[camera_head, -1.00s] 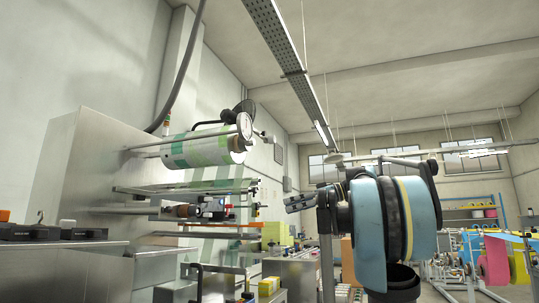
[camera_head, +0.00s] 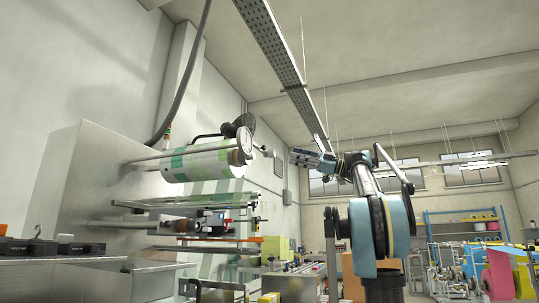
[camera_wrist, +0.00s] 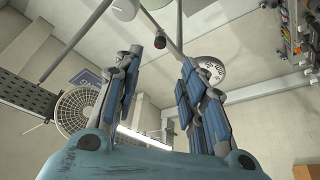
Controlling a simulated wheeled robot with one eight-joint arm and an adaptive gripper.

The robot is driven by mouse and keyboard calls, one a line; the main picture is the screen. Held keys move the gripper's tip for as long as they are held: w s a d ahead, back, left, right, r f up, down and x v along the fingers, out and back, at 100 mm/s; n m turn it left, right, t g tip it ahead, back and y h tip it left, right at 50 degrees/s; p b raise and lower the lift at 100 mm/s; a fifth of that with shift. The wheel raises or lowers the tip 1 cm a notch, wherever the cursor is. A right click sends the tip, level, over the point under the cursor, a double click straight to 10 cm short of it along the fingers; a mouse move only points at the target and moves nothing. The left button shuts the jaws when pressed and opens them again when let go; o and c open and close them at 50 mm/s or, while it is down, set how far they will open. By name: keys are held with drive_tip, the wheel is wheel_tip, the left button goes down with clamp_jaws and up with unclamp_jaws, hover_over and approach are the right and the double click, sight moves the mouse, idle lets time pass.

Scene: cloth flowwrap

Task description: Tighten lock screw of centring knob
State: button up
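My gripper (camera_head: 296,157) is raised at the right of the film roll, with clear air between them in the head view. In the wrist view its two blue-padded fingers (camera_wrist: 162,62) are spread apart with nothing between them. A white round dial with dark markings (camera_head: 244,139) sits at the roll's end. A white disc with dark marks also shows in the wrist view (camera_wrist: 210,72), just beyond the right finger; I cannot tell whether it is the centring knob. No lock screw can be made out in either view.
The film roll (camera_head: 200,160) with green bands hangs on the machine, above rollers and rods. A perforated cable tray (camera_head: 268,42) runs overhead.

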sight(262, 148)
drive_tip(key=x, duration=1.2)
drive_tip(key=shift+a, duration=0.25)
clamp_jaws()
